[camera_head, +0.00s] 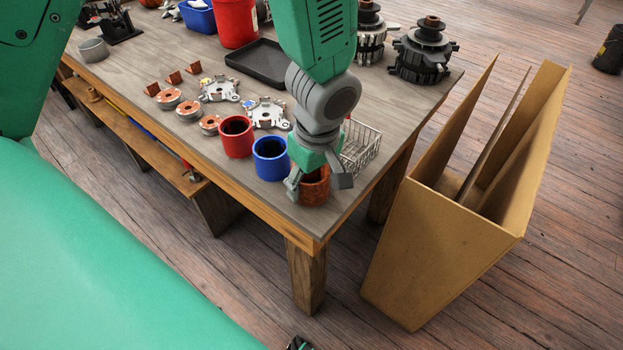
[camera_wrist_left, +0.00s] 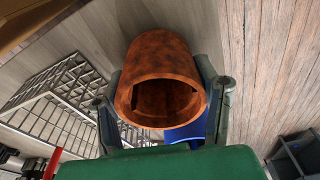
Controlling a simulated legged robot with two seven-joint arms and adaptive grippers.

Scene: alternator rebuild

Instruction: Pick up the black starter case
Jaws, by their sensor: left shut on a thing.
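My left gripper (camera_head: 317,185) is shut on a rust-brown cylinder case (camera_head: 315,192) at the near corner of the workbench. In the left wrist view the rust-brown case (camera_wrist_left: 162,55) sits between the two fingers (camera_wrist_left: 165,100), its open end facing the camera. I cannot tell whether it touches the bench. A blue case (camera_head: 270,165) and a red case (camera_head: 236,143) stand upright just left of it. I cannot make out a black starter case for certain.
A wire basket (camera_head: 362,150) stands close behind the gripper. A black tray (camera_head: 262,60), silver brackets (camera_head: 267,112) and copper-coloured rings (camera_head: 189,109) lie farther back on the bench (camera_head: 130,70). A tall cardboard box (camera_head: 430,240) stands on the floor to the right.

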